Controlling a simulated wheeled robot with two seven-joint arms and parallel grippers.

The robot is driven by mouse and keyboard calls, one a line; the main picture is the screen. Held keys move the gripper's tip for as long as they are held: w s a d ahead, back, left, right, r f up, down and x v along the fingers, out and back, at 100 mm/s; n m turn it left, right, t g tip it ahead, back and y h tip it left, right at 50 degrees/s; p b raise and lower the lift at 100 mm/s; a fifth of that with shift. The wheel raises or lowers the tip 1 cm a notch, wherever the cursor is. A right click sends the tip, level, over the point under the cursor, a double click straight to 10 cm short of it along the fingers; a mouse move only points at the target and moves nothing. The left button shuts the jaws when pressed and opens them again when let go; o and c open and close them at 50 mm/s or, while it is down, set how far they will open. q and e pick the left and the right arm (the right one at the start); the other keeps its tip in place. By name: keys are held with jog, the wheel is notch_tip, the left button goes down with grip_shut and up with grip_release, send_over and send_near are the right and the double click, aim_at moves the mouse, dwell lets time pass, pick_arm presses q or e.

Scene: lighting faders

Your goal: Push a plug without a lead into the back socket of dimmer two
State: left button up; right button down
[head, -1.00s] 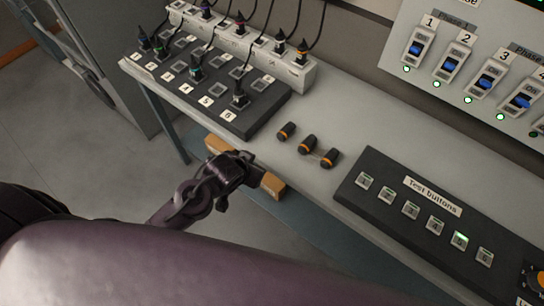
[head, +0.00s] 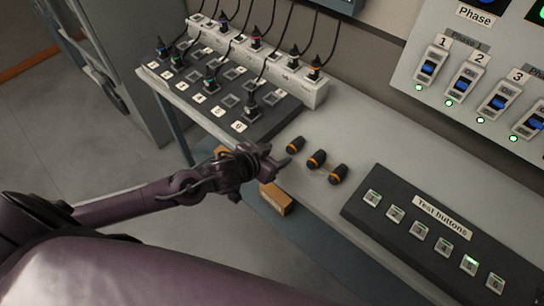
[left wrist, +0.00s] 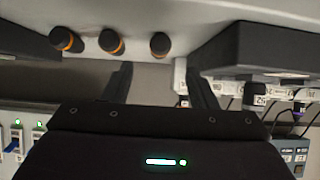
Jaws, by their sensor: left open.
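Three loose black plugs with orange bands and no leads lie in a row on the bench: a left one (head: 295,144), a middle one (head: 317,159) and a right one (head: 339,174). They also show along the top of the left wrist view (left wrist: 111,42). My left gripper (head: 277,155) is open and empty, just beside the left plug at the bench's front edge. The dark socket board (head: 222,127) has numbered sockets, some holding plugs with leads and several empty. Its numbers are too small to pick out dimmer two surely. My right gripper is not in view.
A white socket strip (head: 312,92) with several leaded plugs stands behind the board; its leads hang above. A test button panel (head: 440,232) lies at the right. Phase switches (head: 466,82) are on the wall. A wooden block (head: 275,198) is below the bench edge.

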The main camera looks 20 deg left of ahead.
aim_at(289, 149)
pick_arm(q)
jog(key=b+x, duration=0.3)
jog(key=x, duration=0.3)
jog(key=shift+f, duration=0.1)
jog(key=shift+b+x, duration=0.4)
jog(key=shift+x, duration=0.5)
jog(key=shift+c, duration=0.3)
jog(key=c, duration=0.9)
notch_tip(289, 149, up, 5)
jog(key=p, duration=0.5)
jog(key=shift+s, duration=0.1)
